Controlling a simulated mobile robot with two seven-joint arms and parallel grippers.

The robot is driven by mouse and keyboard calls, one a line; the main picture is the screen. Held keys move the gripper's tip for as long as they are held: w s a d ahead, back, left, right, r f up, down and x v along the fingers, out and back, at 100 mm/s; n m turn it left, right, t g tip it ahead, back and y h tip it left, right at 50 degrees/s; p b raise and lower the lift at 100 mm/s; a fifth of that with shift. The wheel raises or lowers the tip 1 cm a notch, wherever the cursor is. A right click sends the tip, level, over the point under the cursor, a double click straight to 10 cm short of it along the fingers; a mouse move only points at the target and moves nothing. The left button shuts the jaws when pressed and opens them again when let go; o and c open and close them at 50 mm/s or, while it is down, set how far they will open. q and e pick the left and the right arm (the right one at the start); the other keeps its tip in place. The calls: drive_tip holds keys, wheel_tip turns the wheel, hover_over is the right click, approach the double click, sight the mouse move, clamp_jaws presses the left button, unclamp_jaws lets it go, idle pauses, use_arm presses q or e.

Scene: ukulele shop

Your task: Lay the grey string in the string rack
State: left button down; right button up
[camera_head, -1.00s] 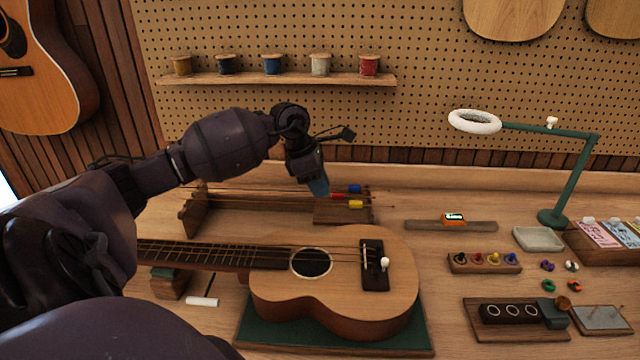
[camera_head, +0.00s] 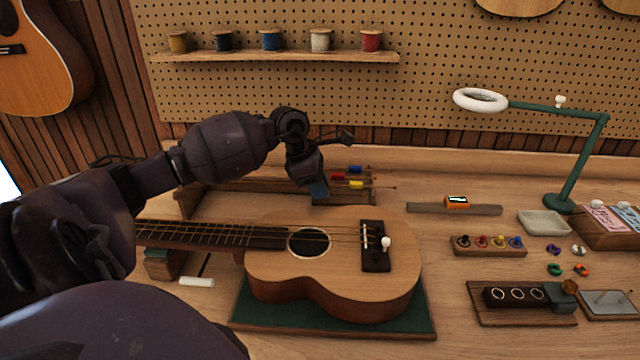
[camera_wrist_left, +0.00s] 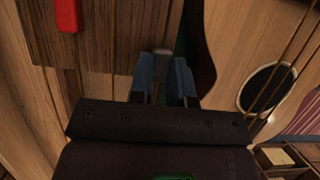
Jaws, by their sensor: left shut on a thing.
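The string rack (camera_head: 340,199) is a low wooden stand behind the ukulele. Strings with blue (camera_head: 355,169), red (camera_head: 338,176) and yellow (camera_head: 356,185) end pieces lie along it. My left gripper (camera_head: 319,191) is at the front edge of the rack's right block, close to the ukulele. In the left wrist view its blue-grey fingers (camera_wrist_left: 163,78) are shut on a small grey end piece, which I take for the grey string (camera_wrist_left: 162,53). The rest of that string cannot be made out. The rack block (camera_wrist_left: 105,40) and red piece (camera_wrist_left: 67,14) lie to its left. My right gripper is out of view.
The ukulele (camera_head: 335,280) lies on a green mat (camera_head: 290,313) just in front of the rack. A tuner strip (camera_head: 425,208), a peg holder (camera_head: 487,252) and a lamp (camera_head: 560,203) stand to the right. Spools (camera_head: 271,40) sit on a shelf above.

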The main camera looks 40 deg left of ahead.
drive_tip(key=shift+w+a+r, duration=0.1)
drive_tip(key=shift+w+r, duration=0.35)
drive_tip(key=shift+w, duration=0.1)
use_arm(q)
drive_tip(key=c, duration=1.5)
unclamp_jaws()
drive_tip(key=o, duration=0.5)
drive_tip(key=shift+o, duration=1.4)
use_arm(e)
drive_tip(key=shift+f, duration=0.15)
use_arm(q)
drive_tip(key=shift+r, duration=0.1)
